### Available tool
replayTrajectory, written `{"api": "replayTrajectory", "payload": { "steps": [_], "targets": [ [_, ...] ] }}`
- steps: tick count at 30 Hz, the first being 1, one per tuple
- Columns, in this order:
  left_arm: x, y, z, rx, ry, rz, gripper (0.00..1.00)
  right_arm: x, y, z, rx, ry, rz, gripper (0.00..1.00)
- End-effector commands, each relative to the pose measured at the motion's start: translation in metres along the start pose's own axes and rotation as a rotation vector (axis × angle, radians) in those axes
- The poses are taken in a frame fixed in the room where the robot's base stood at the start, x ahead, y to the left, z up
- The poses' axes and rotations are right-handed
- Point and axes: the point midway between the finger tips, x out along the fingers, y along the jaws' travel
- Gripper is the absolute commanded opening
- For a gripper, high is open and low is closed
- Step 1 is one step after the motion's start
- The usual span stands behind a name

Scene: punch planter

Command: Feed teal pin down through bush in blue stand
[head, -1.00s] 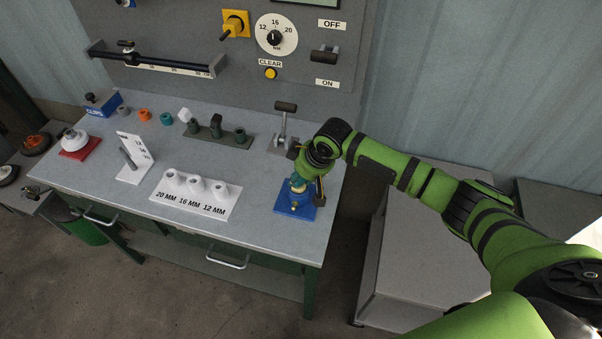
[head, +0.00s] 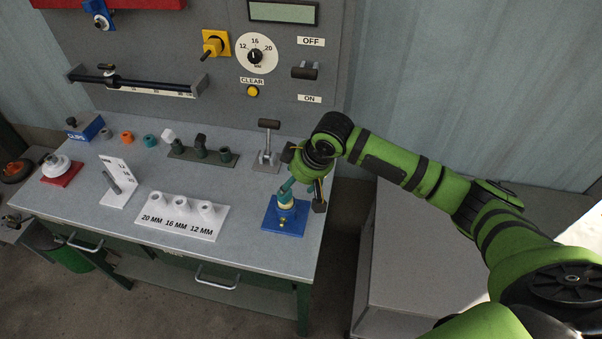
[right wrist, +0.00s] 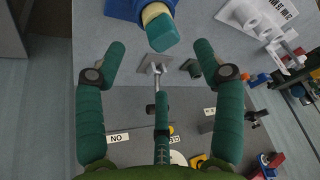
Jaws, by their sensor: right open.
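The blue stand (head: 284,219) is at the right front of the bench, and its pale yellow bush (head: 286,206) is on top. In the right wrist view the teal pin (right wrist: 163,35) shows as a block-like end above the bush (right wrist: 154,12), with the blue stand (right wrist: 122,9) behind. How deep the pin sits is hidden. My right gripper (head: 303,190) is beside and above the stand. In the wrist view its teal fingers (right wrist: 161,52) are spread open, with the pin's end just beyond the gap between the tips, apart from them. My left gripper is out of view.
A lever clamp (head: 268,150) stands behind the blue stand. A white holder (head: 182,217) marked 20, 16 and 12 MM is to its left. A dark green rack (head: 200,155) and loose coloured bushes (head: 127,137) are farther back. The control panel (head: 225,85) rises behind the bench.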

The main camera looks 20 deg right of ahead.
Motion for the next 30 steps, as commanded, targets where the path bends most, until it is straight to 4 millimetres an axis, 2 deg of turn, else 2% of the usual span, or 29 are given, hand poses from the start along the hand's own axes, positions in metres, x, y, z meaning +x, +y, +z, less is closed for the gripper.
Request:
{"api": "replayTrajectory", "payload": {
  "steps": [3, 9, 26, 30],
  "targets": [
    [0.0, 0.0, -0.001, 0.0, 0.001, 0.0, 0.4, -0.023, 0.0, -0.001, -0.003, 0.003, 0.002, 0.69],
    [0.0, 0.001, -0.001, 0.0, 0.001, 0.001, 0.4, -0.043, 0.0, 0.0, -0.001, 0.001, 0.0, 0.69],
    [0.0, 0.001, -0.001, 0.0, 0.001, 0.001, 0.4, -0.045, 0.0, 0.0, -0.001, 0.0, 0.0, 0.69],
    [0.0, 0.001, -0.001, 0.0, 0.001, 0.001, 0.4, -0.037, -0.013, 0.008, -0.019, -0.001, -0.014, 0.69]
  ]
}}
